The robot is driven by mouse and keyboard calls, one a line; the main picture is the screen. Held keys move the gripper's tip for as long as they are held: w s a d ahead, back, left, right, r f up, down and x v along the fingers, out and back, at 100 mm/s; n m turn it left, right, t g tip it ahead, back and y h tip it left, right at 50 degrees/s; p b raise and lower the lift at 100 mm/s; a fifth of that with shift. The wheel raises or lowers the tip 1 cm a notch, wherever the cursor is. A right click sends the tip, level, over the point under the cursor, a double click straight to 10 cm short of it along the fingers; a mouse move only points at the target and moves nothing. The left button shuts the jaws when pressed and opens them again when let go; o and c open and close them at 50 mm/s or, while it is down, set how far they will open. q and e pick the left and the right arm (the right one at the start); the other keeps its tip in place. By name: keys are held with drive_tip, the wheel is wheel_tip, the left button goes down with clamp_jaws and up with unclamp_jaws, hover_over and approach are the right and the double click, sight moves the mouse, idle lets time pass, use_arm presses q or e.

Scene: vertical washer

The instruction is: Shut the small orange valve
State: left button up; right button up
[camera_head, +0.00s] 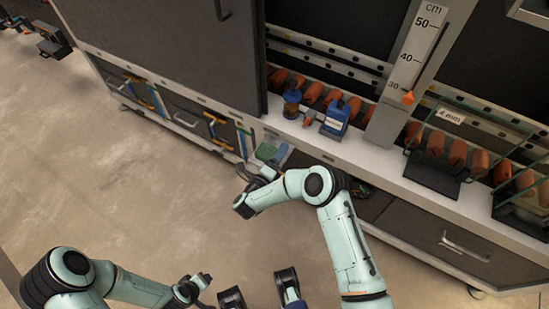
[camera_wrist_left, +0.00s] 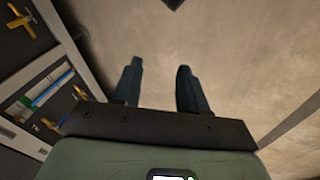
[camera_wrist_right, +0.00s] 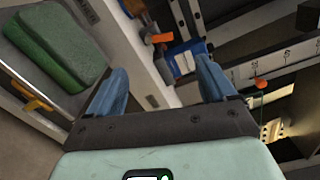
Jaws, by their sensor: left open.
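My right gripper (camera_head: 260,172) is low in front of the ledge, near the green sponge and apart from the valve. The right wrist view shows its fingers (camera_wrist_right: 163,82) spread with nothing between them. My left gripper (camera_head: 260,290) is open and empty over the floor; its spread fingers (camera_wrist_left: 158,75) show in the left wrist view.
A green sponge (camera_head: 266,152) lies at the ledge's front edge. A white scale (camera_head: 412,60) with an orange pointer stands to the right.

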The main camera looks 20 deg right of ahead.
use_arm(q)
drive_tip(key=s+d+r+g+h+p, duration=0.1)
drive_tip(key=s+d+r+g+p, duration=0.1)
drive_tip(key=s+d, duration=0.3)
drive_tip(key=shift+s+m+g+h, duration=0.35)
drive_tip(key=shift+s+g, duration=0.45)
drive_tip(key=shift+s, duration=1.6)
use_arm(e)
drive_tip(key=v, duration=1.5)
drive_tip(key=shift+a+y, duration=0.3)
drive_tip(key=shift+y, duration=0.1)
drive_tip(key=shift+w+f, duration=0.1)
